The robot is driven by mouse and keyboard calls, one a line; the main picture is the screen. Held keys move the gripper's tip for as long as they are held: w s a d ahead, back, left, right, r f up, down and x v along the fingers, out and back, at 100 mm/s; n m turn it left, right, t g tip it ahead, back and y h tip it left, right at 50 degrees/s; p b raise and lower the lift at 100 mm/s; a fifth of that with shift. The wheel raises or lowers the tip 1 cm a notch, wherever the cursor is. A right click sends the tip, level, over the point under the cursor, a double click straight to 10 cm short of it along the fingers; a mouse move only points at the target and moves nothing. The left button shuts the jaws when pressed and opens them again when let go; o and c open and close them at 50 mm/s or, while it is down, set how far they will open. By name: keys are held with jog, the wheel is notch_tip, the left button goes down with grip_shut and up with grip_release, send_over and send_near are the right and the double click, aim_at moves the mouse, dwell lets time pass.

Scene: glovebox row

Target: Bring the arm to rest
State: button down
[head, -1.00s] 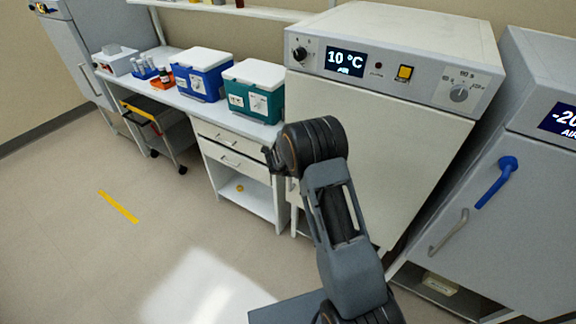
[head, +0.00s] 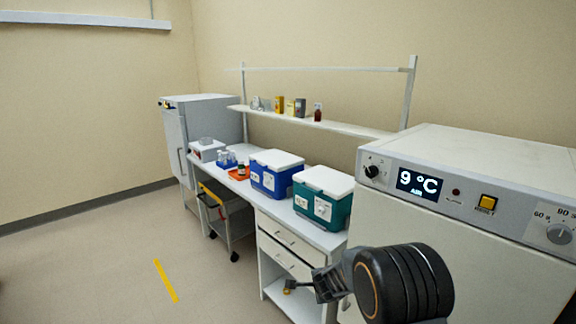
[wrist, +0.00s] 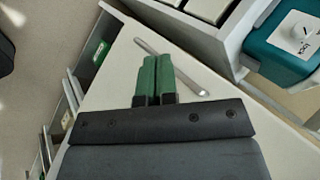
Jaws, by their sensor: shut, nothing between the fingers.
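My gripper (wrist: 157,78) shows in the wrist view with its two green fingers side by side and shut, nothing between them. In the head view my arm reaches up from the bottom edge, in front of the white cabinet with the 9 °C display (head: 420,184). The end of the arm points left there, and its fingertips are too small to make out clearly. In the wrist view the fingers lie over a pale panel, close to a silver bar handle (wrist: 172,65); whether they touch it I cannot tell.
A bench (head: 325,240) carries a blue cool box (head: 268,180) and a teal cool box (head: 318,208), which also shows in the wrist view (wrist: 285,45). A trolley (head: 228,225) stands under the bench. A shelf (head: 345,127) hangs above. The floor at left is clear around a yellow strip (head: 166,281).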

jog(key=s+a+r+n+g+y, duration=0.2)
jog(key=s+a+r+n+y, duration=0.1)
jog(key=s+r+n, duration=0.4)
jog(key=s+d+r+n+h, duration=0.1)
jog(key=s+d+r+n, duration=0.1)
jog(key=s, duration=0.5)
jog(key=s+d+r+n+h, duration=0.1)
jog(key=s+d+r+n, duration=0.2)
jog(key=s, duration=0.4)
jog(key=s+d+r+n+g+h, duration=0.1)
jog(key=s+d+r+n, duration=0.2)
jog(key=s+r, duration=0.3)
jog(key=shift+s+d+r+n, duration=0.25)
jog(key=shift+s+n, duration=0.2)
jog(key=shift+n, duration=0.15)
